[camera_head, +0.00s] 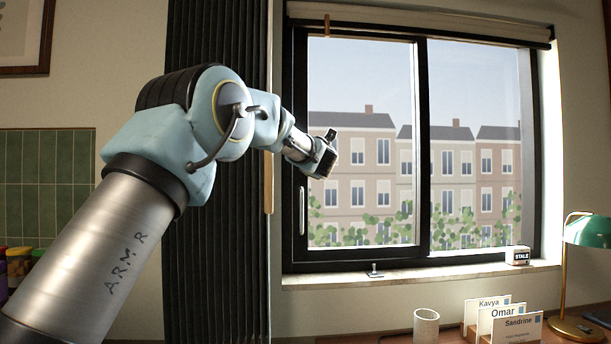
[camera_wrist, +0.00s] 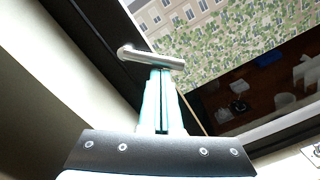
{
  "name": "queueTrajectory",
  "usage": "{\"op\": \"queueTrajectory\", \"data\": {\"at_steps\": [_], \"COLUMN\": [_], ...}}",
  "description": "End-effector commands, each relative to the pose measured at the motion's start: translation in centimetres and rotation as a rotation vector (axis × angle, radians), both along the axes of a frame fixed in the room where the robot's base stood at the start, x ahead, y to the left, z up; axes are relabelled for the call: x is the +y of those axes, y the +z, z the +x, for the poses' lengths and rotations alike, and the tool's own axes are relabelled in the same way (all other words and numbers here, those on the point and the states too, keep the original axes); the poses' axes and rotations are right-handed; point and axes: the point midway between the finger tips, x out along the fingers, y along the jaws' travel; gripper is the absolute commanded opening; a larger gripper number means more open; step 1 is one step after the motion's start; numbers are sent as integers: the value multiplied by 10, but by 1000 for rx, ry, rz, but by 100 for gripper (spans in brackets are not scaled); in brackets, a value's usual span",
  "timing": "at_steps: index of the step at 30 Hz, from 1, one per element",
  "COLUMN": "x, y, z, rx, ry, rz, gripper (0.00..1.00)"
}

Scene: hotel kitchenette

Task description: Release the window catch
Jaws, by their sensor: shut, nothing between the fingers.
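The window (camera_head: 418,150) has two panes in a dark frame and looks shut. A pale upright bar handle (camera_head: 302,210) is on its left frame member, below and left of my gripper (camera_head: 325,158). In the wrist view, a silver lever (camera_wrist: 152,57) with a rounded end at left lies across the dark frame, just beyond my teal fingertips (camera_wrist: 160,72). The fingers are together with nothing between them. I cannot tell whether they touch the lever, or whether it is the same bar. In the head view the fingers are hidden behind the gripper's dark body.
Below are a white cup (camera_head: 426,326), name cards (camera_head: 515,328) and a green lamp (camera_head: 590,231). A dark pleated curtain (camera_head: 215,200) hangs left of the window.

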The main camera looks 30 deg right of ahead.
Motion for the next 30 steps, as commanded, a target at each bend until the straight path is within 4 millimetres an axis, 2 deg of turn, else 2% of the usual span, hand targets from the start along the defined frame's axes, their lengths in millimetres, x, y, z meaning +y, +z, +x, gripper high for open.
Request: {"op": "queueTrajectory", "data": {"at_steps": [15,30], "x": [-16,-21], "y": [13,25], "z": [-7,-10], "rx": [195,289], "ry": [1,0], "rz": [-423,-622], "gripper": [0,0]}}
